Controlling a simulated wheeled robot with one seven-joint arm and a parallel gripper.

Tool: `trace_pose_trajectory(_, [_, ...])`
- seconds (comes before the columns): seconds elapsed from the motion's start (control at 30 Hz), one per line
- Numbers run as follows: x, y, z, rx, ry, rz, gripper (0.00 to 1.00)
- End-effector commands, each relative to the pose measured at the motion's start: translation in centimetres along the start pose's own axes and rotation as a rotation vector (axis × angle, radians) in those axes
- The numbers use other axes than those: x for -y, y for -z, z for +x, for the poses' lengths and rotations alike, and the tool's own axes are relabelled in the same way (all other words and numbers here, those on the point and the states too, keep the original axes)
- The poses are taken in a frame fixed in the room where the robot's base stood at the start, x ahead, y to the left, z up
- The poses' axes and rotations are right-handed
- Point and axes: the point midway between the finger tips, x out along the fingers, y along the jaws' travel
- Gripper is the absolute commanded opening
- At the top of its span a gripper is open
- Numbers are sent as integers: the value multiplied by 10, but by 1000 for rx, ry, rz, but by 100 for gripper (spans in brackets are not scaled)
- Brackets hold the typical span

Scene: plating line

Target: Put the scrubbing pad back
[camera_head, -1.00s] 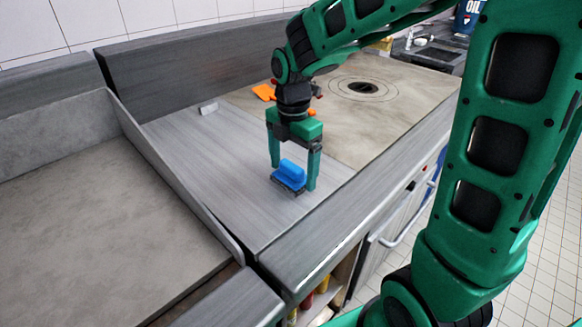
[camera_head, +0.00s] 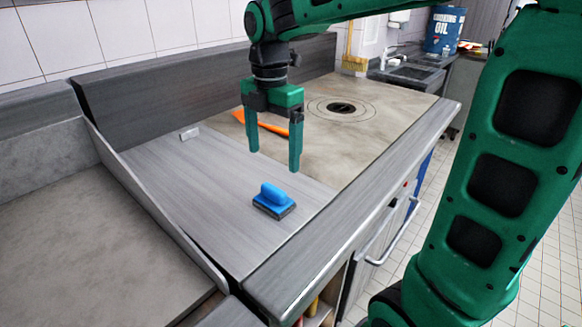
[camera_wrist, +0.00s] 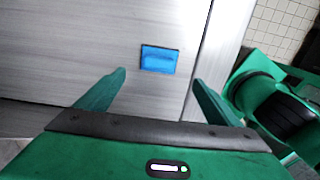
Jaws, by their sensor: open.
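The scrubbing pad (camera_head: 273,201) has a blue handle on a dark base. It lies flat on the bare metal worktop (camera_head: 180,185), near the front edge. In the wrist view the pad (camera_wrist: 159,59) shows from above, between and beyond the fingertips. My gripper (camera_head: 272,160) is open and empty above the pad, with its fingers pointing down and clear space below them. In the wrist view my gripper (camera_wrist: 160,78) shows both fingers spread wide apart.
An orange tool (camera_head: 262,125) lies behind my gripper. A small light block (camera_head: 189,133) sits at the back left of the worktop. A round plate (camera_head: 342,108) is set into the tan surface to the right. A raised metal wall (camera_head: 150,205) borders the worktop's left side.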

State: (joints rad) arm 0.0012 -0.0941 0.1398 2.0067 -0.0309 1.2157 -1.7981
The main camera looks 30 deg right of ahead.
Motion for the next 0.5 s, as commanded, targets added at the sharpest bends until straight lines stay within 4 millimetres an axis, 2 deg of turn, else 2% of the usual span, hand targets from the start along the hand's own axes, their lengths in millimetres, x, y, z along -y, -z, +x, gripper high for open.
trace_pose_trajectory(0.17, [1, -1, -1, 0, 0, 9, 87])
trace_pose_trajectory(0.27, [10, -7, 0, 4, 0, 87, 87])
trace_pose_trajectory(0.37, [30, -20, 5, 10, 1, 270, 87])
trace_pose_trajectory(0.5, [74, -44, 16, 19, -1, 658, 87])
